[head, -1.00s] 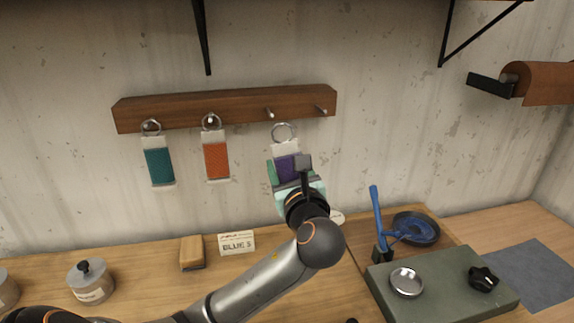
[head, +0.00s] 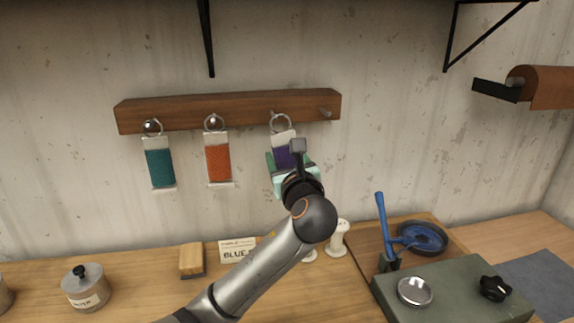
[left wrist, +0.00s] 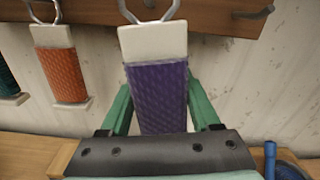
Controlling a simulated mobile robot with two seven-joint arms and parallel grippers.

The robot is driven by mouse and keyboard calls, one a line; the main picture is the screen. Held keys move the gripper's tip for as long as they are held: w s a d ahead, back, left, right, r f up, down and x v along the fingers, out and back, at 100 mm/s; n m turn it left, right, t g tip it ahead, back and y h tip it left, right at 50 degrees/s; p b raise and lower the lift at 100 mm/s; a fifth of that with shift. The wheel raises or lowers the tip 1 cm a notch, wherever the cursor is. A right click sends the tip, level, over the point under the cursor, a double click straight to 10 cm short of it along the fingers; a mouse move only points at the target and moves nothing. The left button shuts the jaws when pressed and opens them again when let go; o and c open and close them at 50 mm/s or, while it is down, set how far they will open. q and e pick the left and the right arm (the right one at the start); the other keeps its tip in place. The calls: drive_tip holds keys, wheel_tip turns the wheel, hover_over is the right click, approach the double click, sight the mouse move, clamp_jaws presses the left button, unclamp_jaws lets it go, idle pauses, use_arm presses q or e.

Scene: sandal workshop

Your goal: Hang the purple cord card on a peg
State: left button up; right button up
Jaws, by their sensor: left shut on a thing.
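The purple cord card (head: 283,151) has a white top and a metal ring (head: 281,123). My left gripper (head: 285,165) is shut on the card and holds it upright in front of the wall. The card also shows in the left wrist view (left wrist: 158,97), between the green fingers. The ring is up at the wooden peg rail (head: 230,110), over the third peg (head: 273,114) in the head view. I cannot tell whether the peg is through the ring. The rightmost peg (head: 325,113) is bare. My right gripper is not in view.
A teal card (head: 159,163) and an orange card (head: 218,159) hang on the two left pegs. Below, the bench holds a brush-like block (head: 191,259), a "BLUE" sign (head: 237,252), a lidded tin (head: 86,288) and a green box (head: 455,290).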

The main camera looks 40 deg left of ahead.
use_arm(q)
drive_tip(key=f+b+x, duration=0.1)
drive_tip(key=x, duration=0.5)
idle(0.7)
drive_tip(key=shift+a+f, duration=0.1)
idle(0.5)
drive_tip(key=o, duration=1.5)
drive_tip(key=shift+c, duration=0.2)
drive_tip(key=v, duration=1.2)
drive_tip(key=shift+d, duration=0.2)
drive_tip(key=shift+s, duration=0.1)
